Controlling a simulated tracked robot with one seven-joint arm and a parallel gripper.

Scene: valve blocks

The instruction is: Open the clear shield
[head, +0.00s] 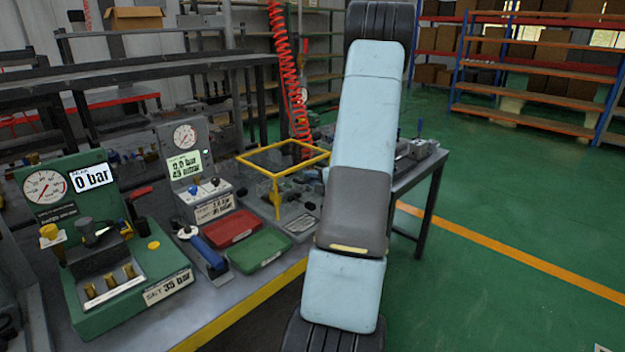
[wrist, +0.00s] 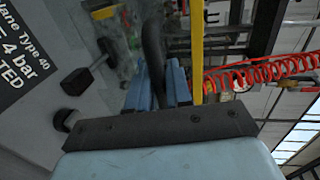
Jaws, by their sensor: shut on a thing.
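The clear shield (head: 283,172) has a yellow frame and stands on the bench, left of my arm in the head view. Small fittings show through and below it. In the wrist view a yellow bar of its frame (wrist: 197,50) rises upright just beyond my gripper. My gripper (wrist: 158,78) shows there as two blue fingers, shut on a dark curved handle (wrist: 153,45) that seems to belong to the shield. The fingertips are partly hidden. In the head view my own arm hides the gripper and the grip.
Left of the shield are a grey gauge unit (head: 184,155), a green valve block (head: 125,255) reading 0 bar, a red tray (head: 232,228) and a green tray (head: 260,250). A red coiled hose (head: 283,75) hangs behind. The floor at right is clear.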

